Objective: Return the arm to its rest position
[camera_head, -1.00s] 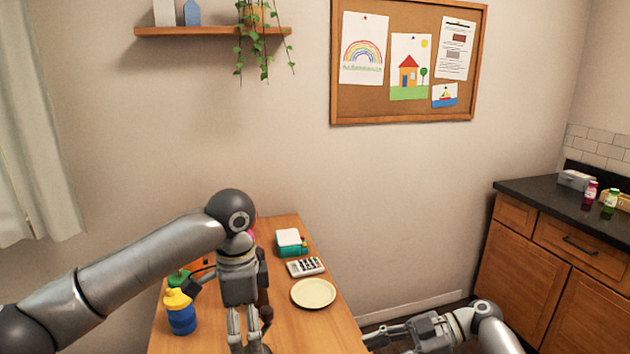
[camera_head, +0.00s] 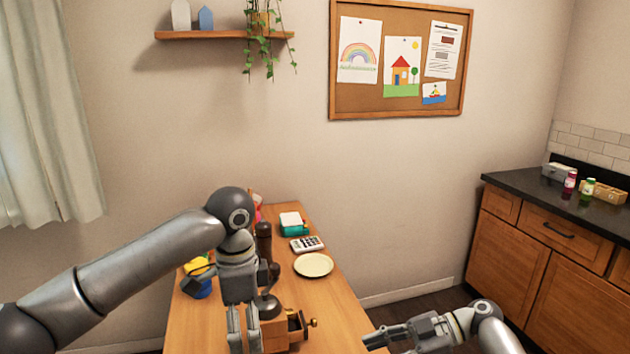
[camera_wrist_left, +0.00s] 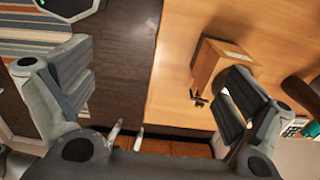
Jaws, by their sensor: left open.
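My left arm comes in from the left in the head view, bent at its elbow. Its gripper (camera_head: 245,330) hangs fingers down over the near part of the wooden table (camera_head: 335,310). In the left wrist view its two fingers are wide apart (camera_wrist_left: 150,100) with nothing held between them. My right gripper (camera_head: 385,340) is low at the right, beside the table's right edge; its finger gap is not clear.
A dark brown grinder-like bottle (camera_head: 263,240), a cream plate (camera_head: 313,265), a calculator (camera_head: 307,243) and a teal box (camera_head: 293,225) stand on the table. A yellow-lidded blue bottle (camera_head: 196,268) is partly behind my left arm. Dark floor lies between table and counter (camera_head: 530,190).

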